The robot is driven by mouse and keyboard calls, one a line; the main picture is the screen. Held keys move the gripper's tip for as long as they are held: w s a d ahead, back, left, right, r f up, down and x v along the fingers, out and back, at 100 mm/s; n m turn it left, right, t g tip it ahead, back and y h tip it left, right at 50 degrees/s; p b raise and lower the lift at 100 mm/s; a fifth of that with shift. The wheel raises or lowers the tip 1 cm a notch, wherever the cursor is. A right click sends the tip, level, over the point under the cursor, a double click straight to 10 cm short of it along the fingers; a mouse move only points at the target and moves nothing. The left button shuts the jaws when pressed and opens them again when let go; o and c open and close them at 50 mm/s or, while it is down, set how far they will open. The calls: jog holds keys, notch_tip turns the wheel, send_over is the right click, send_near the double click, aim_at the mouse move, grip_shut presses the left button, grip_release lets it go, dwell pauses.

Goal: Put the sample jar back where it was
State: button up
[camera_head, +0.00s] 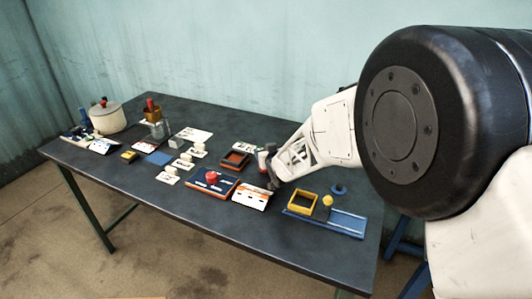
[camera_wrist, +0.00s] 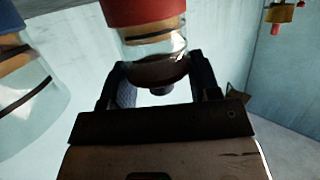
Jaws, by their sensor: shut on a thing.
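My gripper (camera_head: 268,172) is low over the right half of the table in the head view, just right of an orange-rimmed tray (camera_head: 235,159). In the wrist view my gripper (camera_wrist: 160,88) has its two dark fingers on either side of a clear jar (camera_wrist: 158,62) with a red top and dark contents, shut on it. In the head view a small pale and red jar (camera_head: 262,158) shows at the fingers. I cannot tell whether its base touches the table. The fingertips are partly hidden.
On the dark table (camera_head: 110,165), a blue board with a red knob (camera_head: 212,176) and a printed card (camera_head: 252,196) lie in front. A yellow frame (camera_head: 301,201) stands at right. A pot (camera_head: 106,119) is far left. Another glass vessel (camera_wrist: 30,100) is close at left in the wrist view.

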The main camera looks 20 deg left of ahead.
jog(key=shift+f, duration=0.5)
